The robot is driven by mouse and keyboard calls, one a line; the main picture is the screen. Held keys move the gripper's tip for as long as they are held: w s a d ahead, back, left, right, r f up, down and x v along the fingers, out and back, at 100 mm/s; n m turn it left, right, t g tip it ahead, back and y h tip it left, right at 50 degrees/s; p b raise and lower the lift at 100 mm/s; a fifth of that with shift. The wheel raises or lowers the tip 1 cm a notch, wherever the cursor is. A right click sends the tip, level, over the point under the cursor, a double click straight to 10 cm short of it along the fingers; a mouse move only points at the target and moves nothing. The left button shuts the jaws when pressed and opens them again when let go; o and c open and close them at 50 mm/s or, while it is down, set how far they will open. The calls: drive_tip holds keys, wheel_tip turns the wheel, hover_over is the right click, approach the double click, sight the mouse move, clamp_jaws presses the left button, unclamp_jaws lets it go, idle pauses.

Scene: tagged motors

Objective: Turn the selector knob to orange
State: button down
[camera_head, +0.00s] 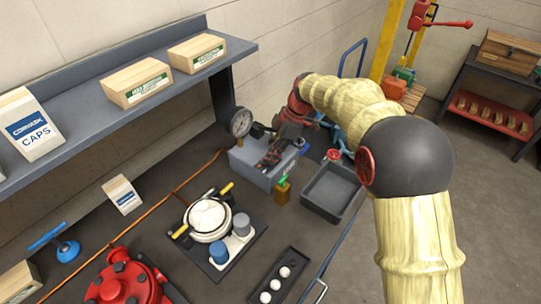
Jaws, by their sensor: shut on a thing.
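A grey box (251,170) with a round pressure gauge (240,122) at its left stands at the back of the bench. My gripper (268,160) reaches down to the top of this box from the upper right. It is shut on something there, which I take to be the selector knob. The knob and its colour marks are hidden behind the fingers, so I cannot tell where it points.
A brass valve with a green handle (282,190) stands close in front of the box. A grey tray (330,192) lies to the right. A clamped round part (208,218) and a red motor (128,283) stand nearer. A shelf (105,105) overhangs the left.

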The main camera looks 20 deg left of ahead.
drive_tip(key=c, duration=2)
unclamp_jaws()
drive_tip(key=shift+o, duration=0.4)
drive_tip(key=shift+r, duration=0.1)
drive_tip(key=v, duration=1.1)
drive_tip(key=shift+d+r, duration=0.2)
drive_tip(key=shift+r, duration=0.15)
drive_tip(key=shift+w, duration=0.1)
